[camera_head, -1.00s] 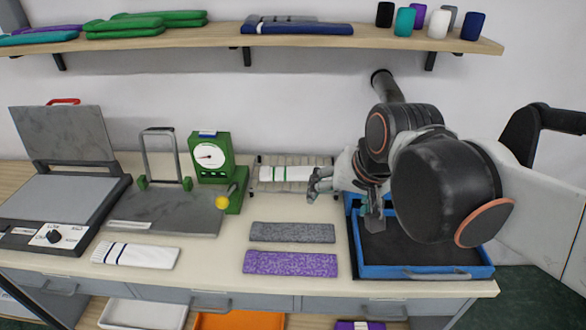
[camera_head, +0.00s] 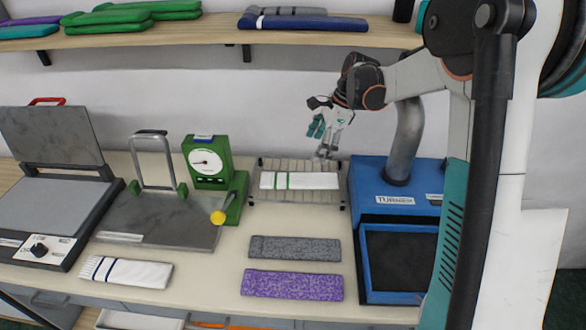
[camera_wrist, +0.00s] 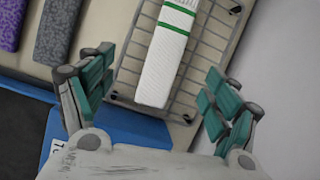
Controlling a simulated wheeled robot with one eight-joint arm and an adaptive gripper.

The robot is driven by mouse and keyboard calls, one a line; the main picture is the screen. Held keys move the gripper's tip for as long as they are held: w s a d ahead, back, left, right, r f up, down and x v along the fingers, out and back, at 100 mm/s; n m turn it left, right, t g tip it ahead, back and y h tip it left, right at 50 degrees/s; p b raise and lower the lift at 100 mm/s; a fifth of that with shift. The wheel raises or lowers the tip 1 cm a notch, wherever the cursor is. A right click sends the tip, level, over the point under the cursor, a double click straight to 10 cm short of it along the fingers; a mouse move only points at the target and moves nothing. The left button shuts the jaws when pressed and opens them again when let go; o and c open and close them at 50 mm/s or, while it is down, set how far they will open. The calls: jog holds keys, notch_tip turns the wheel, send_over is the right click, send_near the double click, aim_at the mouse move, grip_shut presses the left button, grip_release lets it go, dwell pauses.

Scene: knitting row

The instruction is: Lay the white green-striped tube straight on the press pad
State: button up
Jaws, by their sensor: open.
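The white green-striped tube (camera_head: 299,181) lies flat on a wire rack (camera_head: 261,195) at the back of the bench, right of the green gauge. It also shows between my fingers in the wrist view (camera_wrist: 165,58). My gripper (camera_head: 326,152) is open and empty above the rack's right part, apart from the tube, with its fingers pointing down. In the wrist view the fingers are spread wide, one on each side of the tube's near end. A press with a raised lid stands at the far left, and its grey pad (camera_head: 42,206) is bare.
A blue turner box (camera_head: 372,180) with a dark tray stands right of the rack. Grey (camera_head: 295,249) and purple (camera_head: 292,285) tubes lie in front of the rack. A white dark-striped tube (camera_head: 127,272) lies at front left. A metal plate with an upright frame (camera_head: 157,215) and the green gauge (camera_head: 208,162) stand between press and rack.

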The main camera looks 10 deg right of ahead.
aim_at(298, 178)
jog(key=shift+m, duration=0.6)
jog(key=b+x, duration=0.1)
jog(key=x, duration=0.4)
jog(key=w+b+x, duration=0.1)
jog(key=b+x, duration=0.1)
jog(key=x, duration=0.3)
jog(key=w+d+b+x, duration=0.1)
jog(key=x, duration=0.5)
jog(key=shift+w+b, duration=0.1)
jog(key=shift+b, duration=0.2)
jog(key=shift+d, duration=0.1)
jog(key=c, duration=0.9)
